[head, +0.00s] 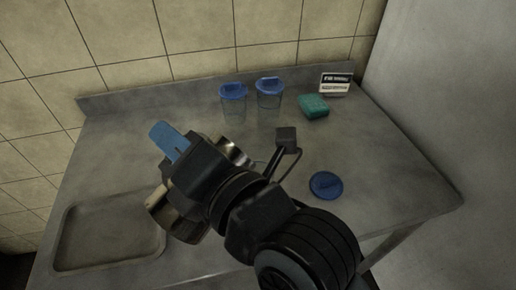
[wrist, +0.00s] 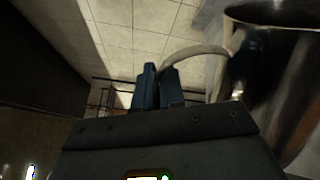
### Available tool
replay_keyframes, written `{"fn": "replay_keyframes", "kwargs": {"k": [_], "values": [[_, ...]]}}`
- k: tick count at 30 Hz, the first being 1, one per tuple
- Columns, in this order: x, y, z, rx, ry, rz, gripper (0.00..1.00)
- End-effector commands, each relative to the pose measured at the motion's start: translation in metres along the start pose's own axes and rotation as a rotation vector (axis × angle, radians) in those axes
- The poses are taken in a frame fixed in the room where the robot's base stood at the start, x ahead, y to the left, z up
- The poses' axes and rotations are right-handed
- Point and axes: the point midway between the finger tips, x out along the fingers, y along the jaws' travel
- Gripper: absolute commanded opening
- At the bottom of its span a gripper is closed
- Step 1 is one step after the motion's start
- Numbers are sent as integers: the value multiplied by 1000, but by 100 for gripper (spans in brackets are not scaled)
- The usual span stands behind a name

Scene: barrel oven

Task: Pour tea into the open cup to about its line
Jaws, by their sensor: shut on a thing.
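My gripper (wrist: 158,88) is shut on the curved handle (wrist: 195,52) of a shiny steel teapot (wrist: 296,75). In the head view the teapot (head: 173,216) shows on both sides of my wrist, above the counter; it looks tilted, but its spout cannot be made out. My blue fingers (head: 168,141) show beyond the wrist. The open cup is not visible; my arm hides part of the counter. Two clear cups with blue lids, a left one (head: 233,105) and a right one (head: 269,98), stand upright at the back. A loose blue lid (head: 326,186) lies at the right.
The steel counter (head: 385,180) has a raised back edge against a tiled wall. A green sponge (head: 313,106) and a small sign (head: 335,84) are at the back right. The right side around the loose lid is clear.

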Motion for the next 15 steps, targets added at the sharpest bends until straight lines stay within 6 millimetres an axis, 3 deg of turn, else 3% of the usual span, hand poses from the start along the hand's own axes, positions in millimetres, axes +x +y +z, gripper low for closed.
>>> {"fn": "replay_keyframes", "kwargs": {"k": [15], "values": [[-1, 7, 12, 69, -1, 3, 0]]}}
